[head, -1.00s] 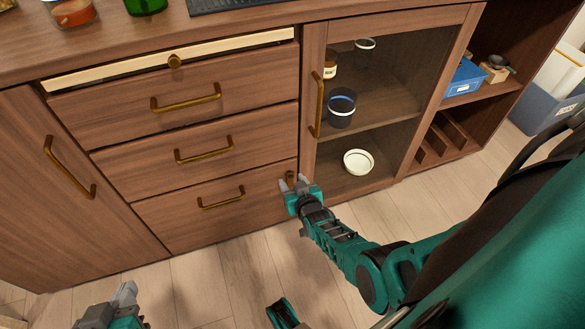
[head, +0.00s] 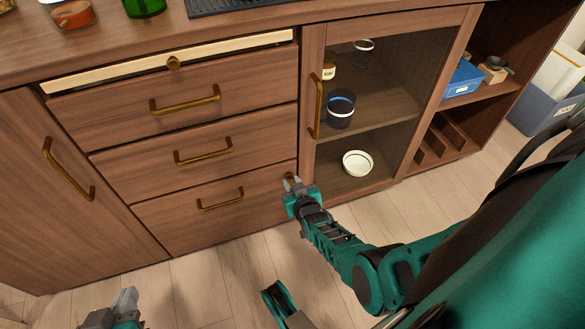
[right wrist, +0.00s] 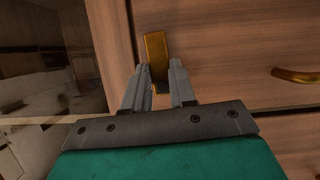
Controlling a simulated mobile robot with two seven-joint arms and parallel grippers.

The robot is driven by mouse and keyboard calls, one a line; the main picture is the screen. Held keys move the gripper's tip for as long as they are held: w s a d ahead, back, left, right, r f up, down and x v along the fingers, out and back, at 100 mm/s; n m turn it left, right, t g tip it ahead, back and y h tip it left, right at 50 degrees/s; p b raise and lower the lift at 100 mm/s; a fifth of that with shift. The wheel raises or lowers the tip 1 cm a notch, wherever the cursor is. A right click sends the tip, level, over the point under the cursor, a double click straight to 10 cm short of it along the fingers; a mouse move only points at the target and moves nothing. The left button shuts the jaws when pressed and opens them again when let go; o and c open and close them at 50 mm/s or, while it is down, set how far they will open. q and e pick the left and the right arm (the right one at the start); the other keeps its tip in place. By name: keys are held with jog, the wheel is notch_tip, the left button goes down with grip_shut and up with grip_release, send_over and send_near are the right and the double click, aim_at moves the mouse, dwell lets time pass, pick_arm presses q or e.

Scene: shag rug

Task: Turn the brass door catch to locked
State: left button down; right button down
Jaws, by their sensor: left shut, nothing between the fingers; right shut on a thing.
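The brass door catch (right wrist: 155,48) is a small brass bar on the wooden front between the glass door and the bottom drawer. It stands nearly upright in the right wrist view. In the head view only a bit of the catch (head: 290,178) shows above my right gripper (head: 294,185). In the right wrist view, the right gripper (right wrist: 160,84) is shut on the lower end of the catch, one finger on each side. My left gripper (head: 122,300) is shut and empty, low at the left over the floor, partly cut off by the frame edge.
The glass door (head: 360,110) is shut, with jars and a white bowl (head: 357,163) behind it. The drawers with brass handles (head: 220,199) are left of the catch. The floor (head: 215,280) in front is clear.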

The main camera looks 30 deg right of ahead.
jog(key=shift+d+n+g+h, duration=0.1)
jog(key=shift+n+g+h, duration=0.2)
jog(key=shift+n+h, duration=0.45)
jog(key=shift+d+n+h, duration=0.15)
jog(key=shift+n+h, duration=0.5)
jog(key=shift+n, duration=0.7)
jog(key=shift+r, duration=0.1)
jog(key=c, duration=0.9)
grip_release()
jog(key=shift+s, duration=0.1)
